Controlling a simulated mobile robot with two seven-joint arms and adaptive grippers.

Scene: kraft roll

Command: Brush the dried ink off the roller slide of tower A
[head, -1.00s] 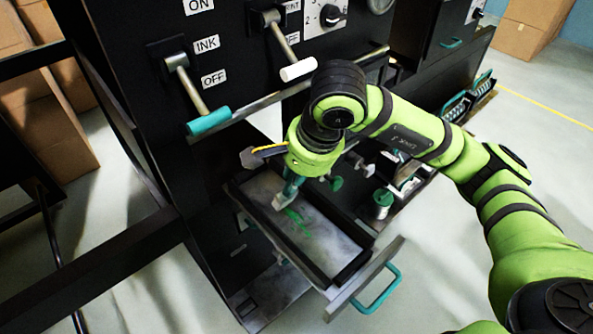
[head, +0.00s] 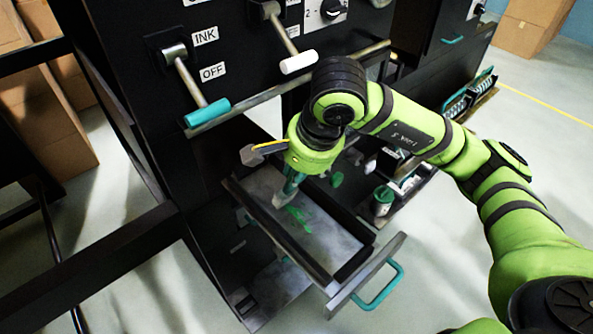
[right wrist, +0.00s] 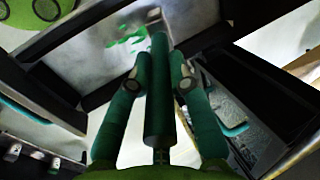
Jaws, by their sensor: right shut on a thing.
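The roller slide (head: 335,243) is a pulled-out tray with a grey metal bed, dark side rails and a teal front handle (head: 380,287). Green dried ink (head: 300,219) lies in streaks and flecks on its bed. The ink also shows in the right wrist view (right wrist: 128,38). My right gripper (head: 296,182) is over the inner half of the slide, shut on a brush with a teal handle (right wrist: 158,95). The brush's pale head (head: 281,201) is beside the ink; I cannot tell if it touches the bed. My left gripper is not in view.
The black tower front carries an INK lever (head: 207,112) with a teal grip and a white-gripped lever (head: 298,63) above the slide. Cardboard boxes (head: 40,130) are at left.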

